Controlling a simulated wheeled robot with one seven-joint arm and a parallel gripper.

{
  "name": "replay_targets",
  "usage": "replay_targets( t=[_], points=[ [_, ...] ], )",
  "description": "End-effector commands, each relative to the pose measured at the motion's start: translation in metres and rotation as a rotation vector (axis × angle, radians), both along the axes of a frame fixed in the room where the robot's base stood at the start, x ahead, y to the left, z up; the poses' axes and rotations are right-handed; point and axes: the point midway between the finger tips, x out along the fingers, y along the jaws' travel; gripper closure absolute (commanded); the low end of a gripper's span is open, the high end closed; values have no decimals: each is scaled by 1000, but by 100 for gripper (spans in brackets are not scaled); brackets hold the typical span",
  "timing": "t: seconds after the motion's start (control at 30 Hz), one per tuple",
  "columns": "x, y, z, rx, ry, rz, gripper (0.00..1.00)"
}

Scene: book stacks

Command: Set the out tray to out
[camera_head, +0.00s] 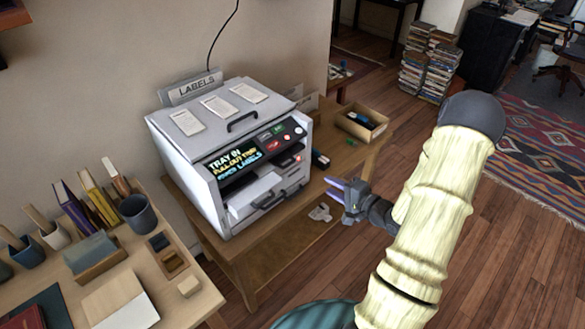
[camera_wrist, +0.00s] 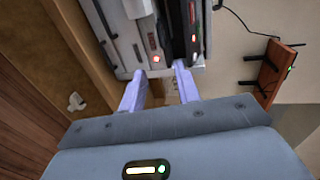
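The label printer (camera_head: 220,130) is a white box on a wooden desk, with a screen (camera_head: 233,158) reading "TRAY IN", "PULL OUT TRAY" and a line about labels. The out tray (camera_head: 255,196) is the pale piece at its lower front, with a dark handle (camera_head: 268,200) below; the screen reads it as in. My gripper (camera_head: 332,188) is to the right of the printer's front, apart from it, with its two lilac fingers spread and nothing between them. In the wrist view the open fingers (camera_wrist: 159,70) point toward the printer's front (camera_wrist: 125,40), which appears turned sideways.
A crumpled paper (camera_head: 320,213) lies low near the desk's front. A side table at left holds a cup (camera_head: 137,214) and books (camera_head: 75,208). Open wooden floor lies to the right.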

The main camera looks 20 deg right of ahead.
Motion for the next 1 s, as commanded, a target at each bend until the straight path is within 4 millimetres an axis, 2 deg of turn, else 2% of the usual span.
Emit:
replay_targets(
  t=[0.3, 0.47, 1.0],
  points=[
    [1, 1, 1, 0, -1, 1, 68],
    [11, 5, -1, -2, -2, 2, 68],
    [89, 45, -21, -4, -2, 3, 68]
  ],
)
